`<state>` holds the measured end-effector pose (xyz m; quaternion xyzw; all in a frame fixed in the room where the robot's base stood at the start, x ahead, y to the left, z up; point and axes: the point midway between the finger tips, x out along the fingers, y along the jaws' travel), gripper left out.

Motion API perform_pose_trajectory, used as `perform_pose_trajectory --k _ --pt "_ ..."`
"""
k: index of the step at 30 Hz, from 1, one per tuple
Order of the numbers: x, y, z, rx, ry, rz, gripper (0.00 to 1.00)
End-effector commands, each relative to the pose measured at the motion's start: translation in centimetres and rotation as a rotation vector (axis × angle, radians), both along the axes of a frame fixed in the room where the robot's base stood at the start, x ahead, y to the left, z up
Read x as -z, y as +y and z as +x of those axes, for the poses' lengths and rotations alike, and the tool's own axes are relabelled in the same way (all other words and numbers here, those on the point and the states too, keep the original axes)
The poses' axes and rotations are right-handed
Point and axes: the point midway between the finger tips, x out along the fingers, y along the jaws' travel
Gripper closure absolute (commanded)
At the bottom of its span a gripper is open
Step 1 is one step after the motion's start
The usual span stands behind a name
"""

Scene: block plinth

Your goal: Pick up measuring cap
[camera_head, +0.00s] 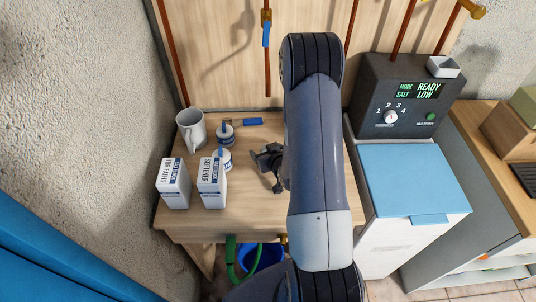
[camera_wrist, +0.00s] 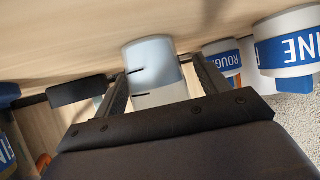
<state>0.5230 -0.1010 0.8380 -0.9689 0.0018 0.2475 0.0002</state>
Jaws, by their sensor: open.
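The measuring cap appears to be the pale bluish-white cylinder (camera_wrist: 152,58) with short dark marks on its side, in the wrist view. My gripper (camera_wrist: 158,70) is open, with one dark finger on each side of it. The cap stands between the fingers; whether either finger touches it I cannot tell. In the head view my gripper (camera_head: 268,167) is low over the wooden table (camera_head: 255,215), partly covered by my arm. I cannot make out the cap there.
Labelled white-and-blue jars (camera_head: 222,158) stand left of my gripper; one reads ROUGH (camera_wrist: 225,62) in the wrist view. A grey mug (camera_head: 190,130) and white cartons (camera_head: 211,183) stand farther left. A dark control unit (camera_head: 398,95) and blue-lidded cabinet (camera_head: 412,182) are at right.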

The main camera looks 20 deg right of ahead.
Motion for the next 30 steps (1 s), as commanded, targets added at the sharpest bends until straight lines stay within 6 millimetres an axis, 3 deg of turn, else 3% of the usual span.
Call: perform_pose_trajectory --k 7,25,30 --pt "0.09 0.01 0.08 0.000 0.000 0.001 0.30" --pt "0.06 0.00 0.06 0.000 0.000 0.000 0.79" --pt "0.05 0.00 0.07 0.000 0.000 0.000 0.79"
